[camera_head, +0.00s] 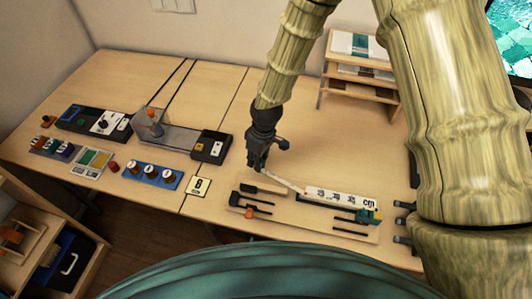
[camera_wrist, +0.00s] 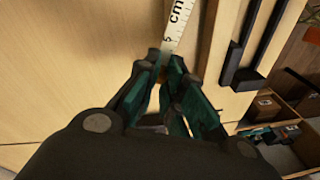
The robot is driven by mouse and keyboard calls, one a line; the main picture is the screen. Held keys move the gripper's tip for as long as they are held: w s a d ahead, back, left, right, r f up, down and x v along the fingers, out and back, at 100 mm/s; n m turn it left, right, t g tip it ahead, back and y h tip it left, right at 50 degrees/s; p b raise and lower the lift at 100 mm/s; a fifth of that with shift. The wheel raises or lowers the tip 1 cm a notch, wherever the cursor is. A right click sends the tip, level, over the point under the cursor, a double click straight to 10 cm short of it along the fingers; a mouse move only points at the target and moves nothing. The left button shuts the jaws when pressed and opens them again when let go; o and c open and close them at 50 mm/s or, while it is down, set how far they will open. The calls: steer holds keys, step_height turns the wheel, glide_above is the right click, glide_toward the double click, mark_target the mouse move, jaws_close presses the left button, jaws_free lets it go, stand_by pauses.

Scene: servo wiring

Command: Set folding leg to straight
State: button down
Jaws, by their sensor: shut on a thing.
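My gripper (camera_head: 260,167) is low over the right half of the table, its fingers closed on the end of a narrow pale strip (camera_head: 288,185), which I take to be the folding leg. The strip runs at an angle from the fingers to the left end of a wider white bar marked "cm" (camera_head: 342,197). A teal block (camera_head: 370,215) sits by the bar's right end. In the wrist view, the fingertips (camera_wrist: 166,62) meet around the end of a white strip with "5" and "cm" on it (camera_wrist: 177,25). The fingers hide the gripped end.
A pale board (camera_head: 300,221) with black-handled tools and an orange piece (camera_head: 249,213) lies just in front. A number card (camera_head: 199,186) and a blue rack of bottles (camera_head: 153,175) stand left. A shelf with papers (camera_head: 360,70) stands behind.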

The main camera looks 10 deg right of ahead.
steer(key=shift+s+a+r+n, duration=0.15)
steer(key=shift+s+a+n, duration=0.45)
steer(key=shift+s, duration=0.25)
steer(key=shift+s+a+r+n, duration=0.1)
steer(key=shift+s+a+n, duration=0.4)
steer(key=shift+s+n, duration=0.3)
steer(key=c, duration=1.5)
jaws_free()
steer(key=shift+r, duration=0.15)
steer(key=r, duration=0.3)
steer(key=d+r, duration=0.1)
steer(key=r, duration=0.3)
steer(key=d+r, duration=0.1)
steer(key=r, duration=0.3)
steer(key=shift+w+r, duration=0.25)
steer(key=shift+w, duration=0.1)
